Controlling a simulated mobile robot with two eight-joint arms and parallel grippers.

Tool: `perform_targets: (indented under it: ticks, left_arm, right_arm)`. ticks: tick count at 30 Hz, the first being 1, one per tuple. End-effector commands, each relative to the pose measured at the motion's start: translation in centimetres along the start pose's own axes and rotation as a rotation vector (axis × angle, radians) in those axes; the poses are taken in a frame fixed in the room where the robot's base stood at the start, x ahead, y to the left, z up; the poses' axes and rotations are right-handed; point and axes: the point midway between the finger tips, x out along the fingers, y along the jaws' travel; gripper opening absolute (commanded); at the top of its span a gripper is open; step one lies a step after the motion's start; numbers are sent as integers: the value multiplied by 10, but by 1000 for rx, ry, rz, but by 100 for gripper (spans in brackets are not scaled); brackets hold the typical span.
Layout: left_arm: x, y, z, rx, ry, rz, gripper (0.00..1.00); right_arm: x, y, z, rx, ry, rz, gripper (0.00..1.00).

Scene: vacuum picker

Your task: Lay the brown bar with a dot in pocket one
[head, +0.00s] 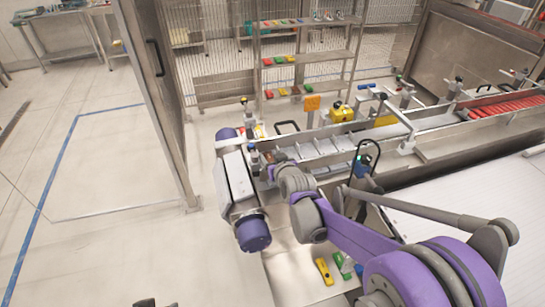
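My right arm reaches in from the lower right, and its wrist ends in a white block with purple caps. My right gripper (262,158) is at the near left end of a metal conveyor track, mostly hidden by the wrist; its fingers are too small to read. A small brownish patch (278,155) shows beside it; I cannot tell if this is the brown bar, and no dot is visible. The track has a row of grey pockets (327,145) split by thin dividers; which is pocket one cannot be told. My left gripper cannot be made out.
A yellow bar (324,271) and a green bar (341,264) lie on a pale surface below my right arm. A rack (305,60) with coloured pieces stands behind the track. Red pieces (503,105) fill the track's far right. A metal-framed panel (160,95) stands left; the floor there is open.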

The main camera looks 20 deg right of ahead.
Motion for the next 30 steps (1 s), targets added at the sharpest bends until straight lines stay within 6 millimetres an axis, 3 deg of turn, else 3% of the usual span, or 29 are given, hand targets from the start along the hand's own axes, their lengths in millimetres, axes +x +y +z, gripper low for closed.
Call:
perform_targets:
  ticks: [8, 21, 30]
  left_arm:
    - [-10, 0, -11, 0, 10, 0, 50]
    - [-7, 0, -8, 0, 7, 0, 50]
    - [-9, 0, -10, 0, 8, 0, 50]
  right_arm:
    - [-9, -1, -16, 1, 2, -1, 69]
    - [-92, 0, -11, 0, 0, -1, 69]
    - [-122, 0, -11, 1, 0, -1, 69]
